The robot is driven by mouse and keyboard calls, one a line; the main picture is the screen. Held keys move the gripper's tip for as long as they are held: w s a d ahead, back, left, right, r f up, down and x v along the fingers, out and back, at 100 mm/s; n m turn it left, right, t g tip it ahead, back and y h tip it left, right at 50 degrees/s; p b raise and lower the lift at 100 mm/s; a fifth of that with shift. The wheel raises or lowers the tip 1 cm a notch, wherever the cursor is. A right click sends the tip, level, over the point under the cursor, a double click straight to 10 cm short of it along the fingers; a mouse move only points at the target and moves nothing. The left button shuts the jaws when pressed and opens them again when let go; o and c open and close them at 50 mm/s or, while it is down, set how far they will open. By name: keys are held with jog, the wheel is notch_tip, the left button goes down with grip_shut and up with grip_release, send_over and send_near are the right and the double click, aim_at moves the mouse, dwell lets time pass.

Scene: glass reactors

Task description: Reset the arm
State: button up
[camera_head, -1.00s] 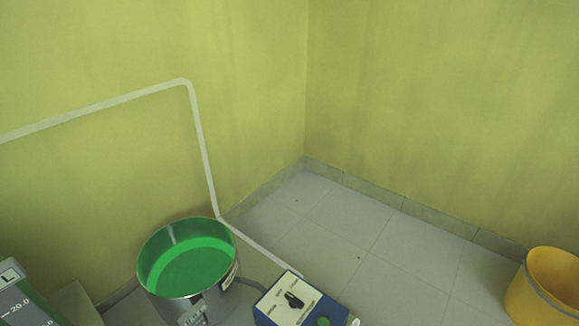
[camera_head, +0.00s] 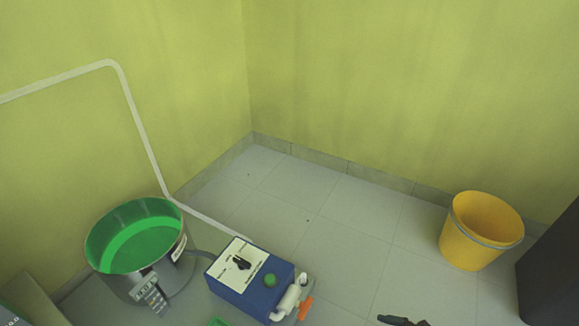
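I cannot make out my arm or gripper for certain in the head view. A small dark piece (camera_head: 400,321) pokes in at the bottom edge, right of the middle. It is cut off by the frame, and I cannot tell what it belongs to. Nothing is seen being held.
A metal pot with green liquid (camera_head: 140,245) stands at lower left. A blue control box (camera_head: 262,292) with a black knob sits right of it. A yellow bucket (camera_head: 478,235) stands on the tiled floor, beside a dark block (camera_head: 555,275). The floor between is clear.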

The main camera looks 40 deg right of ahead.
jog(key=s+a+f+n+g+h+b, duration=0.4)
jog(key=s+a+n+g, duration=0.3)
jog(key=s+n, duration=0.45)
jog(key=w+a+r+n+t+b, duration=0.15)
jog(key=a+r+n+t, duration=0.4)
jog(key=r, duration=0.75)
jog(key=w+a+r+n+t+b, duration=0.1)
jog(key=a+r+n+t+b, duration=0.1)
jog(key=r+n, duration=0.8)
jog(key=w+a+r+n+t+b, duration=0.1)
jog(key=w+a+r+n+t, duration=0.2)
jog(key=r, duration=1.2)
notch_tip(320, 180, up, 30)
jog(key=s+p, duration=0.1)
jog(key=p, duration=2.9)
jog(key=shift+s+a+f+n+h, duration=0.15)
jog(key=shift+a+n+h, duration=0.15)
jog(key=shift+n, duration=0.1)
